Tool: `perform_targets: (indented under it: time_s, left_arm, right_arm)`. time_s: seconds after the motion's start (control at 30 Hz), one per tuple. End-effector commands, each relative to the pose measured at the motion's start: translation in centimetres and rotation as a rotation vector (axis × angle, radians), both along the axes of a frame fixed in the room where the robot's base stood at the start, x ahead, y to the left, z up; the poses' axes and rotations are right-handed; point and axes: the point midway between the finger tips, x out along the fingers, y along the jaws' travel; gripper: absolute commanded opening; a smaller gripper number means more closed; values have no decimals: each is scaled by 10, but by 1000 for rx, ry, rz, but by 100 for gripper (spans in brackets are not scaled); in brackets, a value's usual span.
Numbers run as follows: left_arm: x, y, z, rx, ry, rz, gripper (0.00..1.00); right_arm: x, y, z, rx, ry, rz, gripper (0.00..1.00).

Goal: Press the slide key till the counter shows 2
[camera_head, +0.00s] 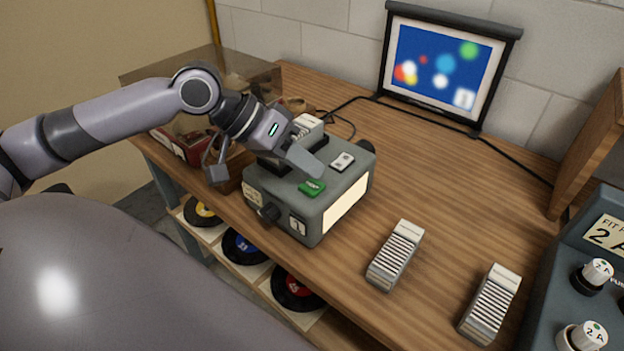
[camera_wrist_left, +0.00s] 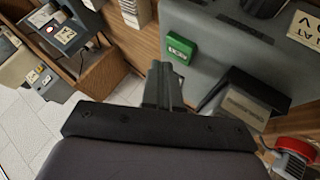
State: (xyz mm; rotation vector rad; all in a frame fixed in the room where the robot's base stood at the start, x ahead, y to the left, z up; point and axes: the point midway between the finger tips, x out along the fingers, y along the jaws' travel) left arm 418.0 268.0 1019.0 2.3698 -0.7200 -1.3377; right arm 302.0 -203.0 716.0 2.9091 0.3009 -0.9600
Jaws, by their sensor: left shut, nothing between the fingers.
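The slide projector (camera_head: 335,195) is a grey box on the wooden bench, with a green key (camera_head: 312,187) and a white key (camera_head: 342,161) on top. A small counter window (camera_head: 298,226) on its front appears to read 1. My left gripper (camera_head: 318,170) is shut and empty, just above the projector top beside the green key. In the left wrist view the shut fingers (camera_wrist_left: 163,85) point toward the green key (camera_wrist_left: 180,47), with a visible gap in the picture. Whether the fingertips touch the projector top is unclear. My right gripper is not in view.
A screen (camera_head: 445,62) at the back shows blurred coloured dots and a small 1. Two ribbed grey-white blocks (camera_head: 395,255) (camera_head: 490,304) lie to the right. A device with knobs (camera_head: 598,270) stands far right. Records (camera_head: 245,246) sit on a shelf below.

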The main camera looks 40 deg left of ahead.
Motion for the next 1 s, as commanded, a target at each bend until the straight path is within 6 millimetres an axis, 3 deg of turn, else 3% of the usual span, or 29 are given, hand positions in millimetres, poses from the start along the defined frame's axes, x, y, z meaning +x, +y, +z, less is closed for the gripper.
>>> perform_targets:
  time_s: [0.23, 0.57, 0.8, 1.0]
  left_arm:
    - [0, 0, 4, 0, 0, 0, 0]
    - [0, 0, 32, 0, 1, -1, 0]
    - [0, 0, 50, -1, -1, 0, 0]
    - [0, 0, 50, -1, 0, -1, 0]
  right_arm:
    - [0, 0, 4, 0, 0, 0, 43]
    - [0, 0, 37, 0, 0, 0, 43]
    - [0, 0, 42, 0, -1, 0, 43]
    - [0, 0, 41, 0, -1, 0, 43]
